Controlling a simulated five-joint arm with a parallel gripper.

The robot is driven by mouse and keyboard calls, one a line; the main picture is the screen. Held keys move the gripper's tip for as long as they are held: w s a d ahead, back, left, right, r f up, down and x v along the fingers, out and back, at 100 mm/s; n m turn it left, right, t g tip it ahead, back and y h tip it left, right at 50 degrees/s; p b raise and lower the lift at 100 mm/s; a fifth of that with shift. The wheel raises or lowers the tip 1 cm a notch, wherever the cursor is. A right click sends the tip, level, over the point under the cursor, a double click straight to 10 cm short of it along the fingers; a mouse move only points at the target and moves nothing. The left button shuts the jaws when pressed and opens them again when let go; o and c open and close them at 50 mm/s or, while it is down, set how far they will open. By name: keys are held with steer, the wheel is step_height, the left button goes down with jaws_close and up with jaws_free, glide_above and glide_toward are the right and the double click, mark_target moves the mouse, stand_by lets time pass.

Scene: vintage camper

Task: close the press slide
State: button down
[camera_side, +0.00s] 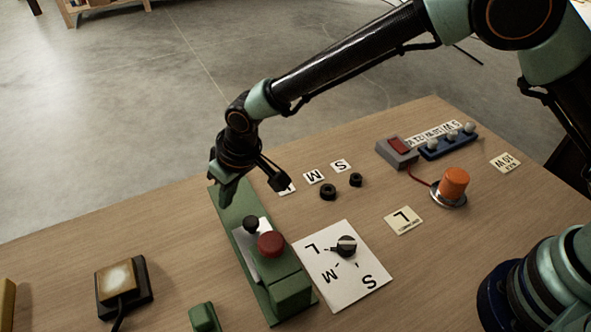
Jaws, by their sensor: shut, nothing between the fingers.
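The press is a long green base (229,211) on the table, with a raised green block (290,293) at its near end. A light metal slide plate (245,233) lies on the base and carries a small black knob (251,224). A red round knob (271,244) stands next to it, by the green block. My gripper (252,192) is over the far end of the press base, beyond the black knob and apart from it. It is shut and empty. Its body hides part of the base's far end.
A white dial card with a black knob (346,246) lies right of the press. Black rings (328,192), an orange button (454,183) and a grey box with a red switch (398,150) stand farther right. A lamp box (120,281) is left.

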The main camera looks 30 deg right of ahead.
mark_target(251, 221)
steer(key=v, duration=0.7)
steer(key=shift+s+a+r, duration=0.15)
steer(key=shift+s+r, duration=0.15)
steer(key=shift+r, duration=0.1)
steer(key=c, duration=1.5)
jaws_free()
steer(key=shift+s+r, duration=0.1)
steer(key=shift+r, duration=0.15)
steer(key=o, duration=1)
steer(key=shift+s+r+n+g, duration=0.2)
steer(key=shift+r+n+g, duration=0.1)
steer(key=shift+r, duration=0.05)
steer(key=f, duration=0.3)
steer(key=s+f+n+g+h, duration=0.1)
steer(key=f, duration=0.2)
steer(key=s+d+f+g+h, duration=0.1)
steer(key=f, duration=0.3)
steer(key=shift+d+n, duration=0.15)
steer(key=shift+n, duration=0.25)
steer(key=shift+r, duration=0.1)
jaws_close()
